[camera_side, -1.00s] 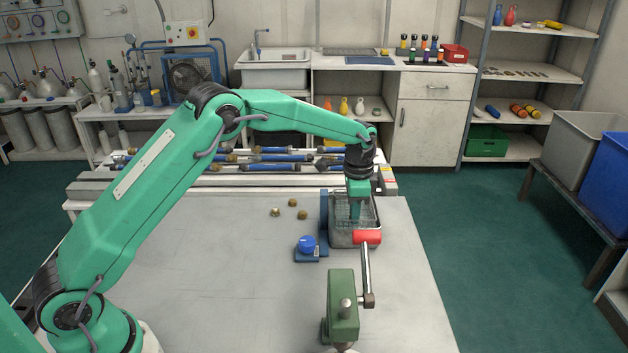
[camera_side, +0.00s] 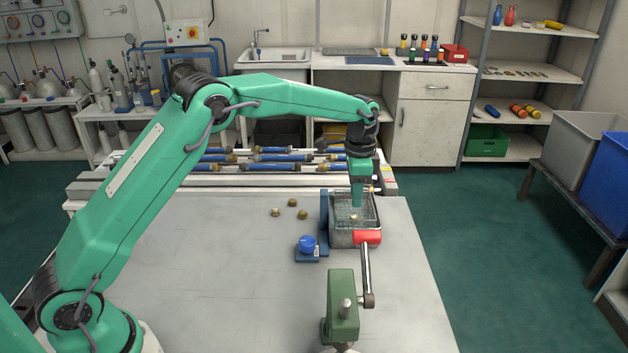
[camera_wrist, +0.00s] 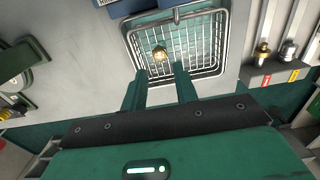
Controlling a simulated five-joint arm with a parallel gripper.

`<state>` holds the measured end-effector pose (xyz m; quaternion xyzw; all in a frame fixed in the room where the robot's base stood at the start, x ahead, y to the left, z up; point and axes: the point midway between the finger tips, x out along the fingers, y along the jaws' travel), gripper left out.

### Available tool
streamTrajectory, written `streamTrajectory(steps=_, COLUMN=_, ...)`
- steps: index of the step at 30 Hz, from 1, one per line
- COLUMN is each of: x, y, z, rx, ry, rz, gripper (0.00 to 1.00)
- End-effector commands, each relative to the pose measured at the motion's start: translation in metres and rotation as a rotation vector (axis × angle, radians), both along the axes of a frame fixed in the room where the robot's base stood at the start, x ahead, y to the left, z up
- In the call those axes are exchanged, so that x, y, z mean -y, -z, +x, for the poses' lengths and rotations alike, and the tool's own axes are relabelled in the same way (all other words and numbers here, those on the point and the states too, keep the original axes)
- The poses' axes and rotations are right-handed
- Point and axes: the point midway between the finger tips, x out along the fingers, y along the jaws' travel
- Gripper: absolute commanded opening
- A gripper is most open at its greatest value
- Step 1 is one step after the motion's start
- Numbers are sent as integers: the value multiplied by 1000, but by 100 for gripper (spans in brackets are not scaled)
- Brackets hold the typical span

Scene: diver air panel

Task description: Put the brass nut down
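A brass nut (camera_side: 353,217) lies in the wire basket (camera_side: 376,222), below my gripper (camera_side: 357,205). In the wrist view the nut (camera_wrist: 160,54) rests on the mesh floor of the basket (camera_wrist: 222,45), just beyond my fingertips. My gripper (camera_wrist: 161,72) is open, with a clear gap between its two green fingers and nothing held. It is above the nut and apart from it.
Three other brass pieces (camera_side: 292,202) lie on the grey table left of the basket. A blue bracket with a blue knob (camera_side: 307,244) stands beside the basket. The table's left front is clear.

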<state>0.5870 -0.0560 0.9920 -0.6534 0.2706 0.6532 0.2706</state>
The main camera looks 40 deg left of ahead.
Motion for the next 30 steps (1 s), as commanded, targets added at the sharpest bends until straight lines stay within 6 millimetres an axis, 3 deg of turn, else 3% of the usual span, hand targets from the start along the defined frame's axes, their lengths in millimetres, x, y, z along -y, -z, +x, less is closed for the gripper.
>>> streamTrajectory(steps=6, x=0, y=-39, z=1, rx=4, ry=0, rz=-1, gripper=29)
streamTrajectory(steps=13, x=0, y=-68, z=0, rx=1, ry=0, rz=0, gripper=29)
streamTrajectory(steps=19, x=0, y=-77, z=0, rx=0, ry=0, rz=0, gripper=29)
streamTrajectory(steps=30, x=0, y=-78, z=0, rx=0, ry=0, rz=0, gripper=29)
